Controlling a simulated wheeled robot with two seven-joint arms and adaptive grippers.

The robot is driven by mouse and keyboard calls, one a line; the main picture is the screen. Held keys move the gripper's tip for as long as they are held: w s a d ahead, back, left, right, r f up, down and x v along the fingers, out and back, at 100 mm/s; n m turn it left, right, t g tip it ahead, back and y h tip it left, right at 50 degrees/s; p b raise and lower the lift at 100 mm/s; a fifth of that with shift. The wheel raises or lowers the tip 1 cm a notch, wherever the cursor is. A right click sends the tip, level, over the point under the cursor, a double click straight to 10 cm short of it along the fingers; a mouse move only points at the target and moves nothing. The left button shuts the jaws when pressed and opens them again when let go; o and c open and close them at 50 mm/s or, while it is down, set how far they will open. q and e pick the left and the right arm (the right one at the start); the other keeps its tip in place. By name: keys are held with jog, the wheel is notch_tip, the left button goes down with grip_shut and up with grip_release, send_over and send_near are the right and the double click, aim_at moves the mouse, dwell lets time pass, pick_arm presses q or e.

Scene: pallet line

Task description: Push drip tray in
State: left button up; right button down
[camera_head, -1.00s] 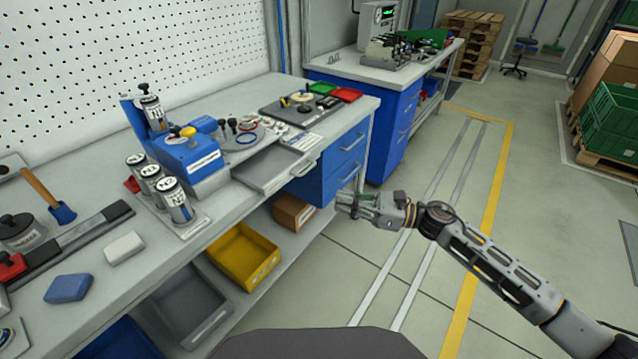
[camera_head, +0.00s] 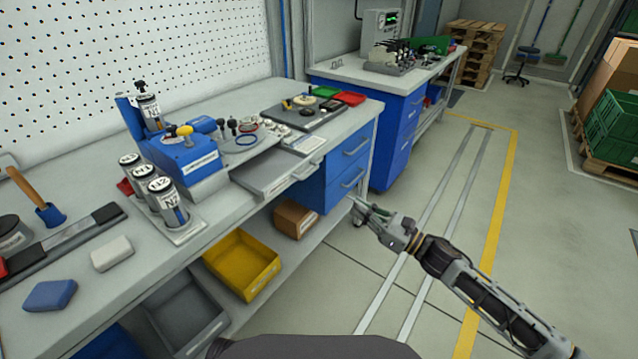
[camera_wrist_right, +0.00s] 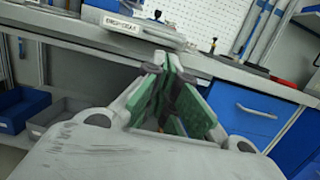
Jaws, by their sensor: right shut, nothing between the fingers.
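The drip tray (camera_head: 265,175) is a flat grey tray in front of the blue machine (camera_head: 182,160) on the bench. It sticks out past the bench's front edge, with a handle on its outer end. In the right wrist view its labelled front (camera_wrist_right: 135,28) shows at the upper left, beyond the fingers. My right gripper (camera_head: 358,205) is shut and empty. It is in front of the bench, to the right of the tray and apart from it. In the wrist view its green-padded fingers (camera_wrist_right: 172,70) come together at the tips. My left gripper is not in view.
Blue drawers (camera_head: 345,170) stand under the bench right of the tray. A yellow bin (camera_head: 243,265) and a brown box (camera_head: 296,217) sit on the lower shelf. Labelled canisters (camera_head: 168,205) stand left of the machine. The floor right of the bench is clear.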

jog(key=shift+w+a, duration=0.1)
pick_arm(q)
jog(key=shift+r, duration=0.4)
pick_arm(e)
jog(key=x, duration=1.3)
jog(key=shift+w+a, duration=0.2)
jog(key=shift+a, duration=0.1)
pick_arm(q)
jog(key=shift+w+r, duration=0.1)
pick_arm(e)
jog(key=shift+r, duration=0.1)
dwell(0.4)
